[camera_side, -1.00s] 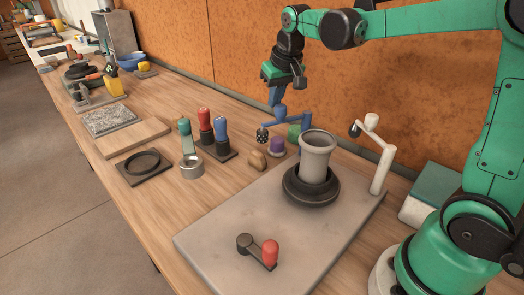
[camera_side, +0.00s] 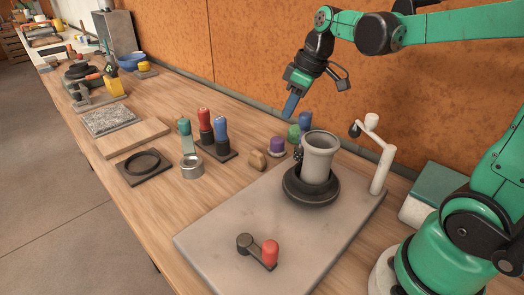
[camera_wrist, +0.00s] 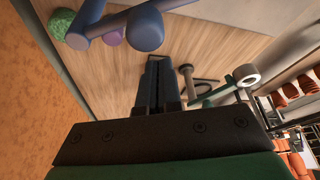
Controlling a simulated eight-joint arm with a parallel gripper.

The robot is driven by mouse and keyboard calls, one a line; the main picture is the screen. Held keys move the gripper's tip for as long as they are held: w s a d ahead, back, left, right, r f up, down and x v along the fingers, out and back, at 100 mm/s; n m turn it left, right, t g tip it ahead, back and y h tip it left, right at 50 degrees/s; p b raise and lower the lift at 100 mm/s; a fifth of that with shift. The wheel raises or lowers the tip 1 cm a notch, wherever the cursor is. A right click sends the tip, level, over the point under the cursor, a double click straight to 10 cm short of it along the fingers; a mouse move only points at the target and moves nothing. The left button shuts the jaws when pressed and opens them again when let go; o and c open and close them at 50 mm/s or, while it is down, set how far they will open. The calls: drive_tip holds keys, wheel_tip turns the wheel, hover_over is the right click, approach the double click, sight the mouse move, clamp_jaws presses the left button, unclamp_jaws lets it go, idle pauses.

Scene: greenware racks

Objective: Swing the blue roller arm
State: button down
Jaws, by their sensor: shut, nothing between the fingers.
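The blue roller arm (camera_side: 305,121) stands behind the grey pot (camera_side: 318,157), its upright blue post showing above the rim. Its dark roller (camera_side: 298,153) is at the pot's left side; I cannot tell whether it touches the wall. The pot hides part of the arm. The pot stands upright on a dark round wheel (camera_side: 304,197). My gripper (camera_side: 290,113) is shut and empty, above and left of the blue post, apart from it. In the wrist view the blue arm (camera_wrist: 145,28) shows at the top, left of my shut fingers (camera_wrist: 160,85).
A white crank-like arm (camera_side: 382,165) stands right of the pot. A red-handled lever (camera_side: 269,252) lies on the grey slab (camera_side: 225,232). A purple knob (camera_side: 277,146) and a green lump (camera_side: 294,133) sit left of the blue post. The slab's front is mostly clear.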

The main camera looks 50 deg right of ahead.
drive_tip(key=shift+s, duration=0.3)
drive_tip(key=shift+w, duration=0.1)
idle(0.4)
wheel_tip(320, 180, up, 9)
drive_tip(key=shift+w+a+r, duration=0.15)
drive_tip(key=shift+w+r, duration=0.05)
idle(0.6)
wheel_tip(320, 180, down, 10)
drive_tip(key=shift+s+d+r, duration=0.2)
drive_tip(key=shift+s+r, duration=0.05)
drive_tip(key=shift+s, duration=0.05)
idle(0.7)
